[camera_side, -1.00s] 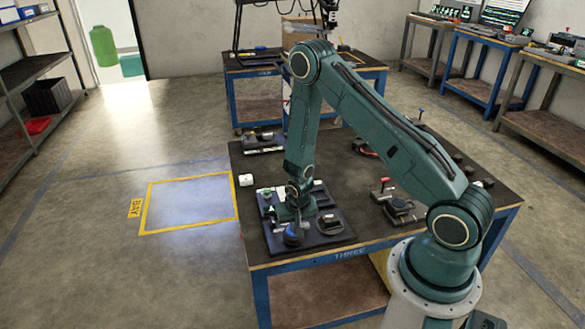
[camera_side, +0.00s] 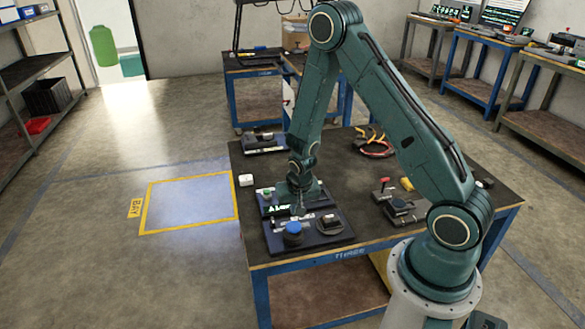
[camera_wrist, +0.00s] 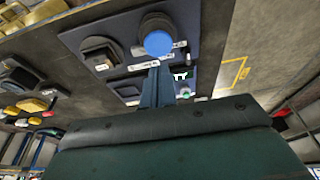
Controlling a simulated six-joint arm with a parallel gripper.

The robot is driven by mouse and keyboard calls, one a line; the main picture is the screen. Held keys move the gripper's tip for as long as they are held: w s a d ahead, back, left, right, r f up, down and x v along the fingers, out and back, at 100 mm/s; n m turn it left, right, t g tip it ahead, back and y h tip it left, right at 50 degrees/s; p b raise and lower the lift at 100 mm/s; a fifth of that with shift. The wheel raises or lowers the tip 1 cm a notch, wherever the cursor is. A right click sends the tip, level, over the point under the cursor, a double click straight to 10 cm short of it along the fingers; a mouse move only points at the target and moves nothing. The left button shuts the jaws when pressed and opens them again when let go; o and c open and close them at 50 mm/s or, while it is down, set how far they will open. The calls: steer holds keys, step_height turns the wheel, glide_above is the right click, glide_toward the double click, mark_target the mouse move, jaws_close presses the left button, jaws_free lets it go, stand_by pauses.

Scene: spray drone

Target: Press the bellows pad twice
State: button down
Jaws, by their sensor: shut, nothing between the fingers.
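A blue round pad (camera_side: 293,229), which looks like the bellows pad, stands on a dark plate (camera_side: 328,240) at the near left of the table. It shows as a bright blue disc (camera_wrist: 158,43) in the wrist view. My gripper (camera_side: 300,212) points down just beyond the pad, over the panel side, and looks apart from it. In the wrist view, my shut, empty fingers (camera_wrist: 155,68) end just below the disc. The exact height gap is hard to tell. A black squarish pad (camera_side: 329,222) sits on the same plate, to the right.
A panel with a green-lit display (camera_side: 279,209) and a green button (camera_side: 267,195) lies behind the pad. A red-topped lever (camera_side: 384,184) and dark block (camera_side: 400,208) stand right. The table's middle is mostly clear.

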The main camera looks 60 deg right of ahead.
steer(key=v, duration=0.6)
steer(key=shift+r, duration=0.2)
stand_by(0.9)
steer(key=shift+v, duration=0.8)
steer(key=shift+w, duration=0.15)
glide_above(293, 225)
steer(key=shift+s+a+f, duration=0.15)
steer(key=shift+f, duration=1.75)
steer(key=shift+s+a+f, duration=0.1)
steer(key=shift+f, duration=1.8)
steer(key=shift+s+a+f, duration=0.15)
steer(key=shift+f, duration=2.85)
steer(key=shift+f, duration=0.1)
